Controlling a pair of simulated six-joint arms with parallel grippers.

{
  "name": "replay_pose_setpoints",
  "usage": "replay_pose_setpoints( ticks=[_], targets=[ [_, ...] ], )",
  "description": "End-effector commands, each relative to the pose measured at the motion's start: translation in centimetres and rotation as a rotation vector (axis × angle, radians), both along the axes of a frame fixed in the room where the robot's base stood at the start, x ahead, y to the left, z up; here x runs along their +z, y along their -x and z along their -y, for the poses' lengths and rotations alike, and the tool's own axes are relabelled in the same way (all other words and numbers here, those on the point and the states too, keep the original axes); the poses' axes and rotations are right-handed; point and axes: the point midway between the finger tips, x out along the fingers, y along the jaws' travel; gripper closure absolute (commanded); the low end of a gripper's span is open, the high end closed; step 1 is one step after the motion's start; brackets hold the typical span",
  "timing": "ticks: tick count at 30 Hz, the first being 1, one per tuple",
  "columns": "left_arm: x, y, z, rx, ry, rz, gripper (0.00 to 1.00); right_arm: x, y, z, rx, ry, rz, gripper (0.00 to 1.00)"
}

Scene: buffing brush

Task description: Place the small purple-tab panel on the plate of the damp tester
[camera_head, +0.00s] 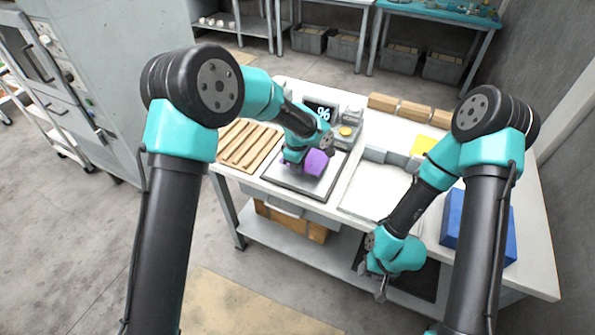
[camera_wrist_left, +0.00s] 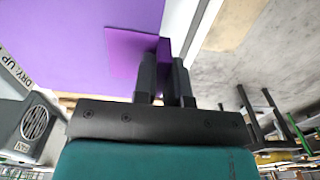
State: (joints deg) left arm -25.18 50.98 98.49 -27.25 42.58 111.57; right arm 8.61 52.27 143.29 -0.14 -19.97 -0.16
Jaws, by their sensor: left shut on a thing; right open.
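The purple panel (camera_head: 316,162) is at the metal plate (camera_head: 318,190) of the damp tester, whose dark display (camera_head: 320,108) shows a "%" sign behind. My left gripper (camera_head: 296,160) is shut on the panel's tab. In the left wrist view the fingers (camera_wrist_left: 167,75) pinch the darker purple tab (camera_wrist_left: 128,52), and the lighter purple panel (camera_wrist_left: 70,40) fills the upper left. I cannot tell whether the panel touches the plate. My right gripper (camera_head: 380,288) is open and empty, hanging low in front of the table's front edge.
A slatted wooden rack (camera_head: 246,147) lies left of the plate. A white tray (camera_head: 362,200) is to its right. A blue box (camera_head: 453,218) stands at the right, partly behind my right arm. Wooden blocks (camera_head: 414,111) line the table's back.

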Motion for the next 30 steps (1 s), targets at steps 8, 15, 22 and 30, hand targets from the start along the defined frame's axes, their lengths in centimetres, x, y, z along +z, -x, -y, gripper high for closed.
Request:
replay_pose_setpoints(
  ticks=[8,15,22,30],
  targets=[
    [-0.8,-0.6,0.0,0.0,-0.001,-0.002,1.0,0.0,0.0,0.0,0.0,0.0,0.0,0.57],
    [-3.5,-0.6,0.0,0.0,0.0,0.0,1.0,0.0,0.0,0.0,0.0,0.0,0.0,0.57],
    [-3.6,-0.6,0.0,0.0,0.001,0.0,1.0,0.0,0.0,0.0,0.0,0.0,0.0,0.57],
    [-3.8,-0.6,0.0,0.0,0.0,0.001,0.8,0.0,0.0,0.0,0.0,0.0,0.0,0.57]
  ],
)
